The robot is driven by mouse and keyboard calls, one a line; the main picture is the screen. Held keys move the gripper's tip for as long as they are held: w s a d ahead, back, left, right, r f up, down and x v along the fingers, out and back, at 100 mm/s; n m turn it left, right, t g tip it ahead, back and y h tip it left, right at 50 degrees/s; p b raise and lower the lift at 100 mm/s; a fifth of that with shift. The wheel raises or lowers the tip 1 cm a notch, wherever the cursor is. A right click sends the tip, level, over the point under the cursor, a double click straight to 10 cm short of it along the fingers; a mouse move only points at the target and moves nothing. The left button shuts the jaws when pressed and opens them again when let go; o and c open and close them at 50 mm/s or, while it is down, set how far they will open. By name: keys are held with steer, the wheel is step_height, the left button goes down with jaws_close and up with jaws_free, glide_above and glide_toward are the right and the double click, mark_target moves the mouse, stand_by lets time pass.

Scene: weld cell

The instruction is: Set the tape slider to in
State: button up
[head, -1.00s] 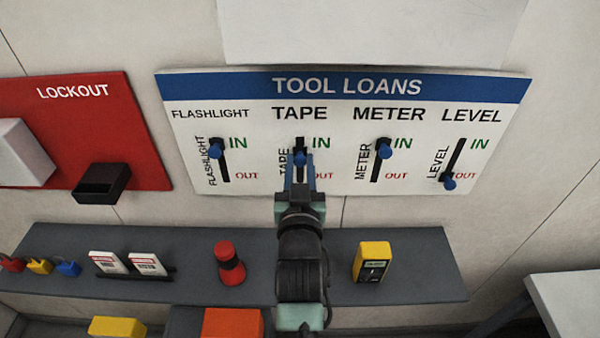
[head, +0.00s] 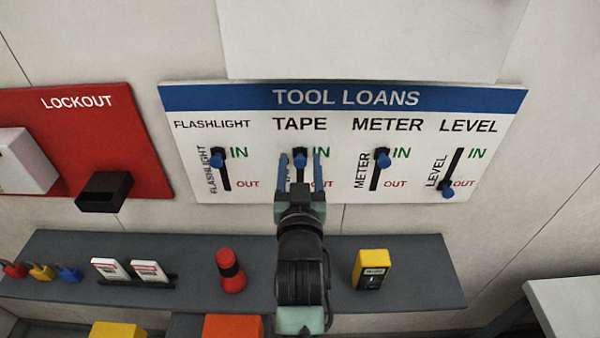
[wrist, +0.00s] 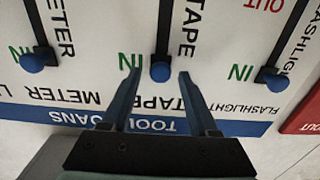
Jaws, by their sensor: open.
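The tape slider's blue knob (head: 300,160) is at the top of its black slot, level with the green IN label, on the white TOOL LOANS board (head: 340,190). In the wrist view, which is upside down, the knob (wrist: 160,72) is at the IN end of the slot. My gripper (head: 303,160) is open, with one blue finger on each side of the knob. In the wrist view its fingertips (wrist: 160,76) are spread apart, and a gap shows between each finger and the knob.
The flashlight knob (head: 217,160) and meter knob (head: 382,160) are at IN; the level knob (head: 447,190) is at OUT. A grey shelf (head: 420,285) below holds a red-and-black object (head: 230,270) and a yellow meter (head: 371,268). A red lockout board (head: 90,140) is at left.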

steer(key=s+b, duration=0.4)
steer(key=s, duration=0.9)
steer(key=shift+b, duration=0.4)
steer(key=shift+r, duration=0.15)
step_height(320, 180, up, 19)
steer(key=t+b, duration=0.2)
steer(key=t, duration=0.3)
steer(key=s+r+t+b, duration=0.1)
steer(key=s+r+t, duration=0.3)
steer(key=r, duration=1.2)
steer(key=s, duration=0.4)
steer(key=shift+f, duration=0.2)
